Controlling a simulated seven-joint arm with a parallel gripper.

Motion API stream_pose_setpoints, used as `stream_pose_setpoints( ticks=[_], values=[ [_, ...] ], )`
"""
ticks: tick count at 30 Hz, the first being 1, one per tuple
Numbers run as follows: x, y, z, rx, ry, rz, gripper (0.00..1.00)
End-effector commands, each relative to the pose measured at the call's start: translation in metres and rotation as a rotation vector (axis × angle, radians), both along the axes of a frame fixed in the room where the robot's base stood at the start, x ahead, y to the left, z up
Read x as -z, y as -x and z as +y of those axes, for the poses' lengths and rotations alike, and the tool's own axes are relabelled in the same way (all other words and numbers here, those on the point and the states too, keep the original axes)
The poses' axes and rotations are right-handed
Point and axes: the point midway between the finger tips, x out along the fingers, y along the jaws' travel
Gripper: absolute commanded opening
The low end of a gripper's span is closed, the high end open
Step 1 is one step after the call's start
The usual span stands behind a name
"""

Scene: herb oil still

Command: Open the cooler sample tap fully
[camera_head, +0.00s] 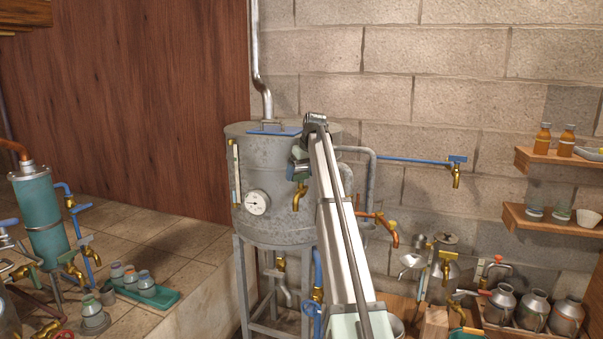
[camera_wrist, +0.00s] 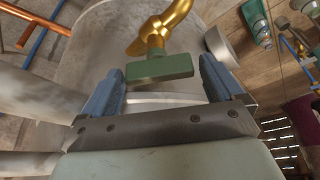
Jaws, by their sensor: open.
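A brass tap (camera_head: 299,197) with a green bar handle (camera_wrist: 160,67) is on the front of the grey metal tank (camera_head: 268,215). I cannot tell from its look whether this tank is the cooler. In the wrist view the brass spout (camera_wrist: 170,20) curves away beyond the handle. My gripper (camera_wrist: 162,70) is open, with one blue-grey finger on each side of the handle. In the head view my gripper (camera_head: 298,168) is at the tank front, partly hidden by my arm.
A round dial (camera_head: 257,202) is left of the tap. A copper-coloured pipe with a tap (camera_head: 380,222) and a blue pipe (camera_head: 410,160) extend on the right. A teal vessel (camera_head: 40,210) and a jar tray (camera_head: 150,296) are at left. Milk cans (camera_head: 532,310) stand at right.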

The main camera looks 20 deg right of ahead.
Motion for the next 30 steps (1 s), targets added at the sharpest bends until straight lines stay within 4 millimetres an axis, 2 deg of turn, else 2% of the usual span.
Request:
stream_pose_setpoints(
  ticks=[8, 26, 30],
  values=[
    [0.0, 0.0, -0.002, 0.057, 0.004, -0.001, 1.0],
    [-0.001, -0.001, 0.003, 0.551, 0.003, -0.001, 1.0],
    [-0.024, 0.009, 0.006, 0.544, 0.002, -0.002, 1.0]
  ],
)
